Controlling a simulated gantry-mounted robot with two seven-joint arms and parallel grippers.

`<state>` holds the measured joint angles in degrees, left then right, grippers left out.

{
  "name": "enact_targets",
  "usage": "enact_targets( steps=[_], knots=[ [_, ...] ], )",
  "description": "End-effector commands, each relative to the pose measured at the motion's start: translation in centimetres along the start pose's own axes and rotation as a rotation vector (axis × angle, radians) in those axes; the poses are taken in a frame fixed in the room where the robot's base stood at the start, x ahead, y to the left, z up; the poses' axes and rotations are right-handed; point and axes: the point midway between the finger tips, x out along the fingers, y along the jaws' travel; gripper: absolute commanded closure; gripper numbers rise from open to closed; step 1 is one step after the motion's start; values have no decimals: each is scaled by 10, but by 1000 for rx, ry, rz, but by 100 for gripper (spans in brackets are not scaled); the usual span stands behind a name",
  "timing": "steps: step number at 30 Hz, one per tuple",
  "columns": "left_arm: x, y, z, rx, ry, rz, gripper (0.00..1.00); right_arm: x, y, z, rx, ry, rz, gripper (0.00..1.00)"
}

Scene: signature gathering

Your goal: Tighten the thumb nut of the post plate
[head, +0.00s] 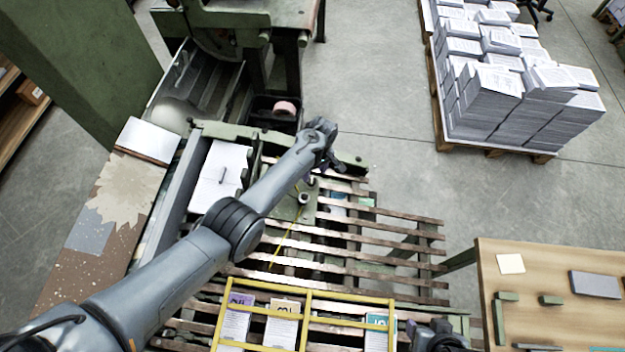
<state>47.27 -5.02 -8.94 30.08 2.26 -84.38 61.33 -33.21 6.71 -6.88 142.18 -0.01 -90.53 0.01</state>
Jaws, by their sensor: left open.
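My left arm reaches across from the lower left. Its gripper (333,164) is over the far right part of the green machine bed, partly hidden behind its own wrist. The gripper is open, and I see nothing between its fingers. A green plate (284,216) lies below the forearm, partly covered by it. A small round metal knob on a post (304,198), which looks like the thumb nut, stands on this plate, just nearer than the gripper and apart from it. A dark part of my right arm shows at the bottom edge; its fingers cannot be made out.
A slatted rack (408,235) spreads right of the plate. A yellow frame (262,287) with paper stacks stands in front. A white paper stack (220,172) lies left of my forearm. A wooden table (540,265) is at right, and a loaded pallet (447,105) stands behind, beyond open floor.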

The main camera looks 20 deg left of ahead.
Motion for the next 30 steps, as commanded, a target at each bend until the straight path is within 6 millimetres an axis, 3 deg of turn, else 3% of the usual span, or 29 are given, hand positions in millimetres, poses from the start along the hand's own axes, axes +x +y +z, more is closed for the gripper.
enact_targets(
  steps=[3,9,22,30],
  knots=[
    [22,0,0,-1,0,-1,39,12,-1,4,2,0,-1,44],
    [41,0,0,1,0,0,39,22,-1,7,2,-1,-1,44],
    [46,0,0,0,0,1,39,23,0,8,-4,-3,3,44],
    [46,0,0,0,0,1,79,24,1,8,-7,-3,5,44]
  ],
)
